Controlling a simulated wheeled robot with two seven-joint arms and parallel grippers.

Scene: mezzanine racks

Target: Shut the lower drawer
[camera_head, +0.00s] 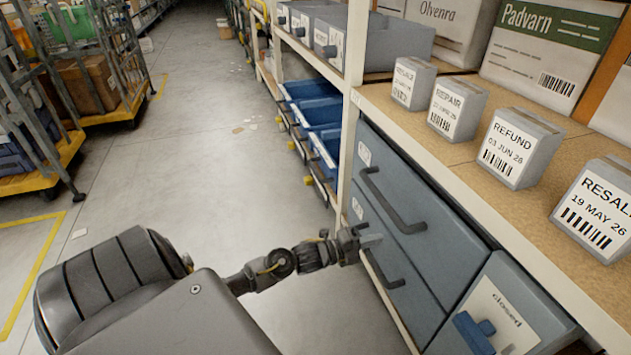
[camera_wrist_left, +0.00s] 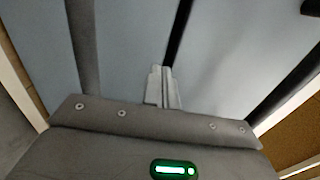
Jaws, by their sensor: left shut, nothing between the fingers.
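The blue-grey upper drawer (camera_head: 428,225) has a dark bar handle, and its front looks about flush with the rack. The lower drawer (camera_head: 418,303) sits below it, with its own dark handle (camera_head: 387,272). How far the lower drawer stands out is hard to tell from here. My right gripper is not in view.
A grey panel marked "closed" (camera_head: 505,315) with a blue handle is at the lower right. Small labelled boxes (camera_head: 458,108) stand on the wooden shelf above the drawers. Blue bins (camera_head: 315,115) stick out farther along. The aisle floor (camera_head: 190,170) is largely clear; carts (camera_head: 80,90) stand left.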

